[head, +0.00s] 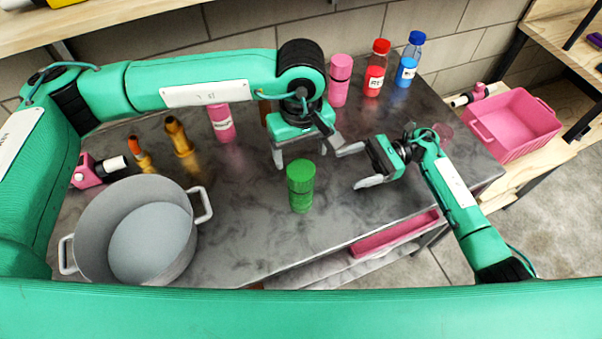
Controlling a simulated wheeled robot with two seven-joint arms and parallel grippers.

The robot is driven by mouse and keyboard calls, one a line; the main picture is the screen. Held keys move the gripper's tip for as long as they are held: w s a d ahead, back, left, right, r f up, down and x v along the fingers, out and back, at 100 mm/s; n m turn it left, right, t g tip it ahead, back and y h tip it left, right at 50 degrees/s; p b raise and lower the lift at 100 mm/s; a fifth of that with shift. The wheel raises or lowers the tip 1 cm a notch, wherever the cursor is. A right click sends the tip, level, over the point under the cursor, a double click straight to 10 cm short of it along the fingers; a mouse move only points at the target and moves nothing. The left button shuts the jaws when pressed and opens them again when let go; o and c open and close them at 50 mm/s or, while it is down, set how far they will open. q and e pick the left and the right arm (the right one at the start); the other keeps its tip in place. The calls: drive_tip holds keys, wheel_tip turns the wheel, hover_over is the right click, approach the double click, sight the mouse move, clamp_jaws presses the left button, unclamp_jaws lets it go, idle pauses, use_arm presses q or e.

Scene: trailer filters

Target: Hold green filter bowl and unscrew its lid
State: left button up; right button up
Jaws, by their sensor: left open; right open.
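The green filter bowl (300,200) stands upright on the dark tabletop near its front edge. Its green lid (300,171) sits on top. My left gripper (302,158) is open and points down just behind the lid in the picture. Its fingers hold nothing, and I cannot tell how high they are above the table. My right gripper (354,167) is open and empty to the right of the bowl. Its fingers point left towards the bowl, with a visible gap between.
A large grey pot (88,225) stands at the left front. Pink bottles (340,80), a red bottle (376,68) and a blue bottle (409,60) stand at the back. A pink crate (515,125) is on the right shelf. The table around the green bowl is clear.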

sight(301, 191)
use_arm(q)
drive_tip(key=shift+w, duration=0.25)
drive_tip(key=shift+s+r, duration=0.25)
drive_tip(key=shift+s, duration=0.4)
drive_tip(key=shift+w+f, duration=0.15)
drive_tip(key=shift+w, duration=0.1)
use_arm(e)
drive_tip(key=x, duration=1.4)
drive_tip(key=shift+d+r, duration=0.1)
clamp_jaws()
use_arm(q)
drive_tip(key=shift+s, duration=0.1)
drive_tip(key=shift+f, duration=4)
